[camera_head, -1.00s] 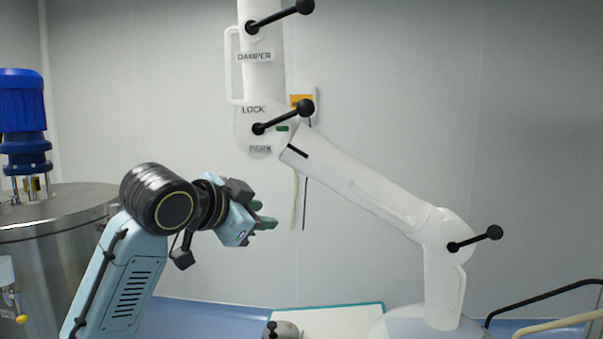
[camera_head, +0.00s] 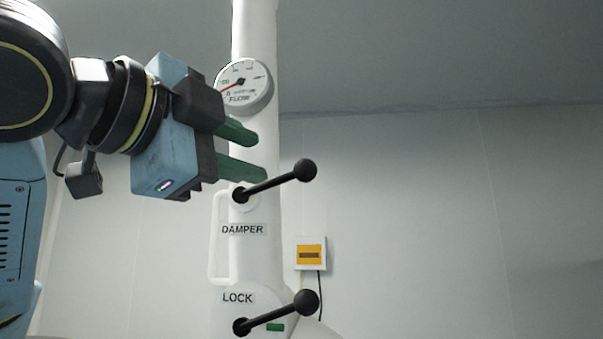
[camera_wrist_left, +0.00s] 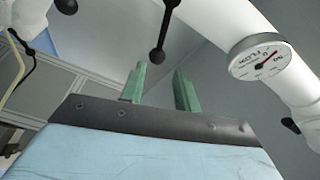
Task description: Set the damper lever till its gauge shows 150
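The damper lever (camera_head: 275,180) is a black rod with a ball knob on the white column, above the DAMPER label (camera_head: 243,229). It slants up to the right in the head view. The round FLOW gauge (camera_head: 243,84) sits above it, its red needle pointing to the lower left, near the low end of the scale; the exact figure is too small to read. The gauge also shows in the left wrist view (camera_wrist_left: 260,58). My left gripper (camera_head: 248,150) is open and empty, its green fingers above and left of the lever knob, not touching it. My right gripper is out of view.
A LOCK lever (camera_head: 278,312) with a similar black knob is lower on the column. A white handle (camera_head: 214,240) stands out on the column's left. A yellow-fronted wall box (camera_head: 311,254) is behind. The space right of the column is clear.

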